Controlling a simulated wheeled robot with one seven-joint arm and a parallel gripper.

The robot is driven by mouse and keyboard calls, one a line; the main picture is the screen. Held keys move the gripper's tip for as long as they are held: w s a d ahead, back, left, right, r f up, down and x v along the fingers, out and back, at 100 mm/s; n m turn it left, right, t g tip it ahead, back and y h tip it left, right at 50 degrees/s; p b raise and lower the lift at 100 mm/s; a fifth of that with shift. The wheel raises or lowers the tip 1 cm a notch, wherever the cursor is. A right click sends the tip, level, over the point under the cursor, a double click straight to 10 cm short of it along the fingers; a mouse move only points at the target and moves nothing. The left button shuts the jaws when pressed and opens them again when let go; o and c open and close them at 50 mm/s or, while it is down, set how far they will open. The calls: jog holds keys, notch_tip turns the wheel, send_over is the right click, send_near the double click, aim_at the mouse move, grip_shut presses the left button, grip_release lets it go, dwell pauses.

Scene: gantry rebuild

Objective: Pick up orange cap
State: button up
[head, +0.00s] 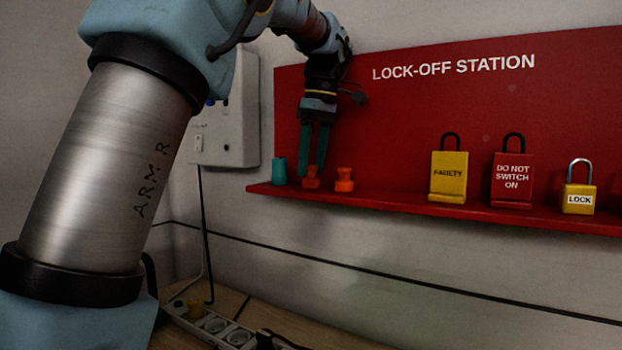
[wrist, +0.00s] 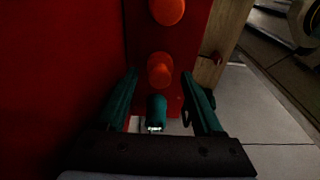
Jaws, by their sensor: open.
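Two orange caps stand on the red shelf. The left orange cap (head: 311,178) is directly below my gripper (head: 312,168), partly covered by its fingers; the other orange cap (head: 344,180) stands just to the right. In the wrist view, the same nearer orange cap (wrist: 160,70) shows between the tips of my open teal fingers (wrist: 160,76), with the other orange cap (wrist: 167,9) beyond, at the top edge. My gripper points down and is open. I cannot tell whether the fingers touch the cap.
A teal piece (head: 279,171) stands at the shelf's left end, close to the gripper; it also shows low between the fingers (wrist: 156,110). The red back panel (head: 400,120) is close behind. Yellow and red tags (head: 448,178) and a yellow padlock (head: 579,199) stand further right.

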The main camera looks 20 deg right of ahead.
grip_shut()
dwell(0.5)
